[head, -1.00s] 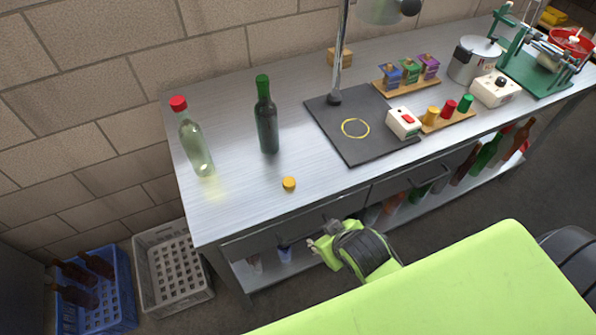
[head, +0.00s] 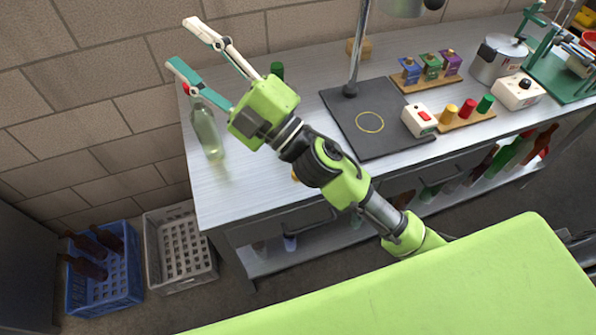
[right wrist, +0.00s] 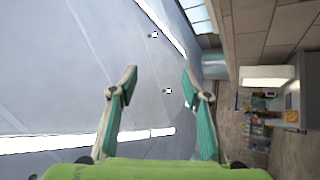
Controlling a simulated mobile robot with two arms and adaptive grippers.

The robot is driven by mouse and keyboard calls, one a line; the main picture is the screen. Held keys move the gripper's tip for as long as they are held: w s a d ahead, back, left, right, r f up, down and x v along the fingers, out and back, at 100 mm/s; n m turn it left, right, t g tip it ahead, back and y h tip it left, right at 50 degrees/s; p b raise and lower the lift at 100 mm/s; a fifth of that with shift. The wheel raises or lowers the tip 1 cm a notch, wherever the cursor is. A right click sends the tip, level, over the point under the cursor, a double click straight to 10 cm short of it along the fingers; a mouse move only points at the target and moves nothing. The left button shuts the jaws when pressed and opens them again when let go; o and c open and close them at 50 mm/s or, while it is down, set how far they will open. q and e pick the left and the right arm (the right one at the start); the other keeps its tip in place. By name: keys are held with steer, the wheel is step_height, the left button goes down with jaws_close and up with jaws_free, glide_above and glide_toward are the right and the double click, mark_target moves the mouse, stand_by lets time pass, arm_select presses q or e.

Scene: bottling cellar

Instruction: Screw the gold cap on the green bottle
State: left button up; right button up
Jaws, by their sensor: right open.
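My right gripper (head: 182,43) is open and empty, raised above the back left part of the bench, its fingers pointing up and left. It also shows open in the right wrist view (right wrist: 158,75), with nothing between its fingers. The dark green bottle is mostly hidden behind my right gripper; only its bright green top (head: 277,69) shows. A sliver of the gold cap (head: 294,177) shows on the bench beside my right arm, which hides the rest. My left gripper is not in view.
A pale clear bottle (head: 207,131) stands at the bench's left end, its red top (head: 186,88) partly covered by a finger. A black mat (head: 385,138) with a yellow ring lies mid-bench. Beside it are a switch box (head: 418,120) and a rack of colored caps (head: 467,117). Crates stand on the floor at left.

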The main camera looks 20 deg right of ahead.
steer(key=s+a+n+g+y, duration=0.6)
steer(key=s+a+n+g, duration=0.3)
steer(key=n+g, duration=0.5)
step_height(320, 180, down, 14)
steer(key=s+a+n+g+h, duration=0.1)
steer(key=s+n+g+h, duration=0.1)
steer(key=n+g+h, duration=0.55)
steer(key=w+d+f+n+t+h, duration=0.3)
steer(key=w+d+f+h, duration=0.2)
steer(key=d+f+h, duration=0.45)
steer(key=w+d+r+h, duration=0.1)
steer(key=w+d+h, duration=0.1)
steer(key=d, duration=0.6)
steer(key=w+d+r+m+h, duration=0.1)
steer(key=w+d+h, duration=0.1)
steer(key=d, duration=0.6)
steer(key=shift+w+t+h, duration=0.3)
steer(key=shift+t+h, duration=0.15)
steer(key=shift+h, duration=0.05)
